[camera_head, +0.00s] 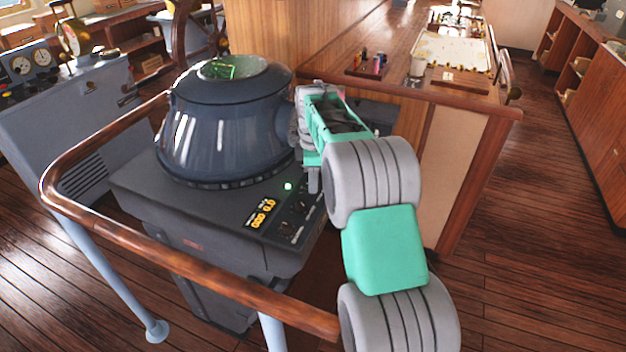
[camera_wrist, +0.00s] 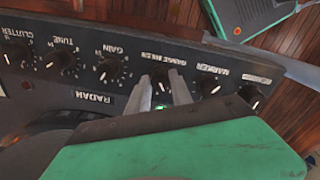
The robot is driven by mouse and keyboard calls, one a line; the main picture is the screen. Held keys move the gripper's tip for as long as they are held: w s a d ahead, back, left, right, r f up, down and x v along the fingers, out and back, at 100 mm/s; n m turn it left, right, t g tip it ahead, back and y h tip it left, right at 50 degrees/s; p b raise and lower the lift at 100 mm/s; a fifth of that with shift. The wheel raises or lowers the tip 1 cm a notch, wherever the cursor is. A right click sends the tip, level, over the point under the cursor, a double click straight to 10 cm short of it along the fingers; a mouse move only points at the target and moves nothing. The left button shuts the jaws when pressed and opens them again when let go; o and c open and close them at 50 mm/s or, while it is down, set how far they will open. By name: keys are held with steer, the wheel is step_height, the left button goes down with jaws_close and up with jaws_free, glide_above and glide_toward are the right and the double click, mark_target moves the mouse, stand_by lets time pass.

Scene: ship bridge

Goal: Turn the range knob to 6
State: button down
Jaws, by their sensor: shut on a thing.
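The radar control panel (camera_wrist: 95,98) shows upside down in the wrist view, with a row of black knobs. The range knob (camera_wrist: 160,74) is in the middle of the row, under a label that seems to read RANGE. My gripper (camera_wrist: 161,88) is shut on it, one grey finger on each side. The fingers hide much of the knob, so I cannot read which number it points to. In the head view my gripper (camera_head: 313,182) reaches down to the right side of the dark radar console (camera_head: 190,225), and the range knob is hidden there.
The gain knob (camera_wrist: 109,69) and marker knob (camera_wrist: 208,85) sit close on either side of my fingers. In the head view the radar hood (camera_head: 225,125) stands just left of my gripper. A curved wooden handrail (camera_head: 190,270) runs around the console's front.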

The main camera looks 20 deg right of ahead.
steer(key=m, duration=0.6)
steer(key=shift+m, duration=0.3)
stand_by(0.4)
steer(key=c, duration=1.1)
jaws_free()
steer(key=shift+c, duration=0.2)
steer(key=r, duration=0.7)
steer(key=shift+s+a+r, duration=0.15)
steer(key=shift+a+r, duration=0.1)
steer(key=shift+r, duration=0.15)
